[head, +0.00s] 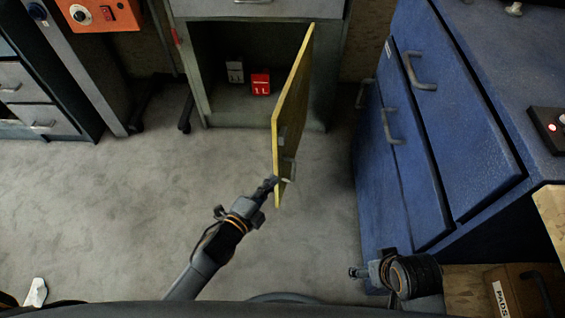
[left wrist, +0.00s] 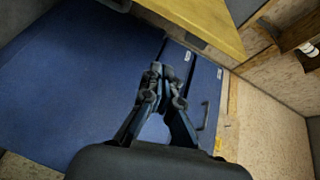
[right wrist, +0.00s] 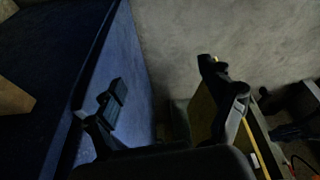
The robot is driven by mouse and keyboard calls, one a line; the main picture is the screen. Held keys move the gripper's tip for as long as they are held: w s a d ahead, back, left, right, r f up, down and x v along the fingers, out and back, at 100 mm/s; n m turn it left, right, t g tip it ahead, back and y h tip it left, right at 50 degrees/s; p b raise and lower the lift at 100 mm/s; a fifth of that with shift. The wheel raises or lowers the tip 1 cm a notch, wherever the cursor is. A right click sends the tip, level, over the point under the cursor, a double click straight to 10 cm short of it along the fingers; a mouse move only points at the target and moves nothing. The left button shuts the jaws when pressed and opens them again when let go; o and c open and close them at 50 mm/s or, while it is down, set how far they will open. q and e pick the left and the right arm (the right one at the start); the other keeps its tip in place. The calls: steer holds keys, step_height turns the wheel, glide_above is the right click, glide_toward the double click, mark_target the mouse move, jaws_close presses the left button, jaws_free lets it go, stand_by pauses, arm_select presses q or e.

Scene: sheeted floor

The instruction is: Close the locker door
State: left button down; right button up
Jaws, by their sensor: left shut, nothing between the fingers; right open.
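The locker (head: 262,14) is a grey cabinet at the top middle of the head view, with a dark opening. Its door (head: 293,105), with a yellow edge, stands wide open and swung out toward me from the locker's right side. My left gripper (head: 271,184) is shut and empty, close to the left face of the door's near end; I cannot tell whether it touches.
A blue drawer cabinet (head: 402,130) stands close on the right. A red box (head: 261,84) and a grey box (head: 235,72) are inside the locker. An orange unit (head: 98,14) is at the upper left. The carpet (head: 140,200) left of the door is clear.

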arm_select(q)
steer(key=w+d+r+m+h+b, duration=0.1)
steer(key=w+d+r+m+b, duration=0.1)
steer(key=w, duration=0.7)
steer(key=shift+w+d+r+t+h+b, duration=0.2)
steer(key=shift+d+r+t+h+b, duration=0.15)
steer(key=shift+d+r+b, duration=0.5)
arm_select(e)
steer(key=w+a+r+t, duration=0.1)
steer(key=w+r+t, duration=0.2)
steer(key=w+r, duration=0.1)
steer(key=shift+w+a+t+y, duration=0.3)
steer(key=shift+w+a+y, duration=0.05)
steer(key=shift+a+y, duration=0.05)
arm_select(q)
steer(key=shift+a+m, duration=0.2)
steer(key=shift+m, duration=0.1)
